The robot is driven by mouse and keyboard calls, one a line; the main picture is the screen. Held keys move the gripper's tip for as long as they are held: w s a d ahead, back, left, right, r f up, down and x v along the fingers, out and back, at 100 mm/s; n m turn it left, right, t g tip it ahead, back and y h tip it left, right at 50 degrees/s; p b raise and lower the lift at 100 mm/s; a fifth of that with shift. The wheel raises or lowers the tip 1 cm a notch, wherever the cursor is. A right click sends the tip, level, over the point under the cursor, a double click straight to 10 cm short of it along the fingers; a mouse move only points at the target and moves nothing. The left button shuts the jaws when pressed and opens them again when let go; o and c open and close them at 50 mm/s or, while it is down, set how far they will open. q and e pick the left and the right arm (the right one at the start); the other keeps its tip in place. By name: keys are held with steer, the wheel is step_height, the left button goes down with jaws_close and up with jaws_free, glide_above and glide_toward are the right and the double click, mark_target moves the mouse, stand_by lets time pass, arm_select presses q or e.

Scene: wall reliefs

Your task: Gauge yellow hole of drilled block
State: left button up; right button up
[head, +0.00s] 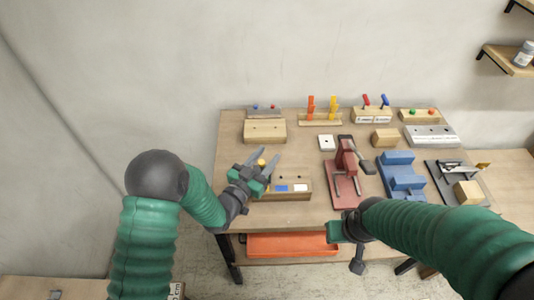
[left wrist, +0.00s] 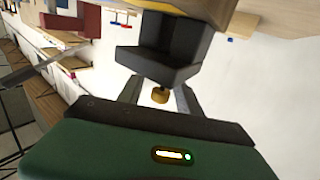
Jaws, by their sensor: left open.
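My left gripper (head: 272,167) is open, tilted above a wooden block (head: 305,191) with blue, white and yellow patches on its face. A small yellow-brown knob (head: 261,162) shows near its fingers. In the left wrist view a brass-coloured knob (left wrist: 160,95) sits between the spread fingers; I cannot tell if they touch it. A dark grey stepped piece (left wrist: 165,48) is beyond them. A plain wooden block (head: 265,131) stands behind the gripper. No yellow hole is clearly visible. My right gripper (head: 345,240) is at the table's front edge; its jaws are unclear.
Orange and yellow pegs (head: 322,107) stand in a rack at the back. A red clamp-like fixture (head: 345,180) and a blue stepped block (head: 400,175) stand to the right. A grey plate (head: 431,136) lies at the right back. An orange tray (head: 292,245) is below the tabletop.

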arm_select(q)
steer(key=shift+w+d, duration=0.2)
steer(key=shift+w, duration=0.15)
jaws_close()
stand_by(0.3)
steer(key=shift+r, duration=0.1)
stand_by(0.8)
